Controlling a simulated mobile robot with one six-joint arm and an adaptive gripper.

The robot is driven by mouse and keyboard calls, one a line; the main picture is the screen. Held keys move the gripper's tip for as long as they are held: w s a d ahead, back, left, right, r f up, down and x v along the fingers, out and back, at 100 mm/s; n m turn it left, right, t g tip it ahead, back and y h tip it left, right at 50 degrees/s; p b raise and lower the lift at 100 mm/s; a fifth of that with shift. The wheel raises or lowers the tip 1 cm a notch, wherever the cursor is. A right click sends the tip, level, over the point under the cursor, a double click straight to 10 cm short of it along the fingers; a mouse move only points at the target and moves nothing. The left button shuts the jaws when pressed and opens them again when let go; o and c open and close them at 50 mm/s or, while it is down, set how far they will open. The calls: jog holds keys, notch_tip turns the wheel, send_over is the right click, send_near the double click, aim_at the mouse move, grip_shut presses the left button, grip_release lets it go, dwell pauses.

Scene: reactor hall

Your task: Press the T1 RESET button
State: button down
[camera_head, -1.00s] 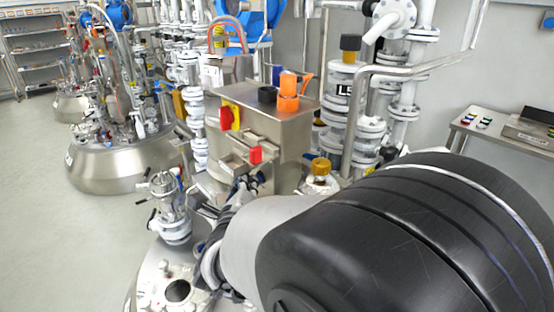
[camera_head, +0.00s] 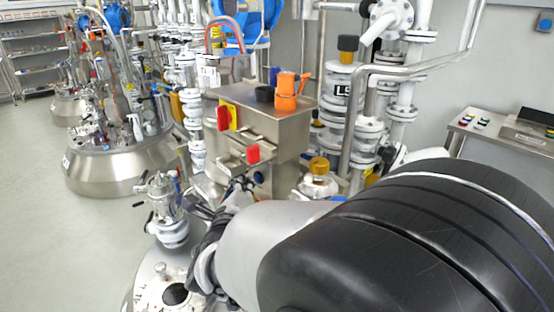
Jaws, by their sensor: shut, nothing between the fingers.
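My gripper (camera_head: 211,232) is dark and partly hidden behind my large arm. It is shut and empty, low in front of the steel box, beside a white valve fitting. No label reading T1 RESET can be read. The steel box (camera_head: 285,132) carries a red and yellow switch (camera_head: 228,117) on its left face and a red part (camera_head: 253,153) lower on its front. A slanted panel at the right has several small coloured buttons (camera_head: 475,120), too small to read. My gripper is well apart from that panel.
A steel vessel (camera_head: 120,165) is at the left. Open floor (camera_head: 60,240) lies at the lower left.

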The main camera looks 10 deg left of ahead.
jog(key=shift+s+a, duration=0.25)
jog(key=shift+s+a+b, duration=0.6)
jog(key=shift+s+a, duration=1)
jog(key=shift+s, duration=0.3)
